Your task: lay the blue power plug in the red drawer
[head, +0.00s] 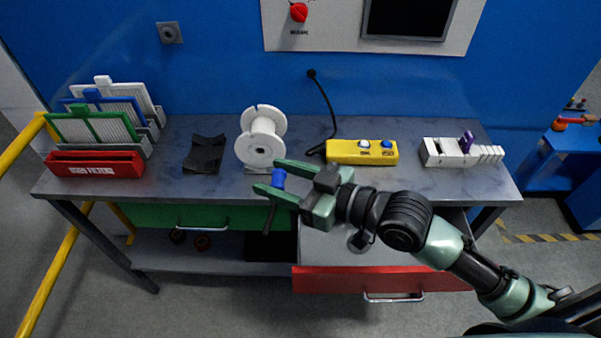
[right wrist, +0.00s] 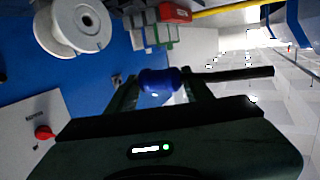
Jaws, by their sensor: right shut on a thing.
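The blue power plug (head: 279,179) is held between the fingertips of my right gripper (head: 268,177), in front of the white spool. A dark cable or handle hangs from the plug. In the right wrist view the blue plug (right wrist: 158,82) sits between both fingers, with a dark rod reaching right. The red drawer (head: 385,279) is pulled out below the table's right half, its grey inside partly hidden by my right arm. The gripper is above and left of the drawer. My left gripper is not in view.
A white spool (head: 259,150), black holder (head: 205,154), yellow power strip (head: 362,152) and white block (head: 440,155) stand on the table (head: 300,186). Filter panels stand in a red-fronted rack (head: 95,164) at the left. A green drawer (head: 160,215) is beside the red one.

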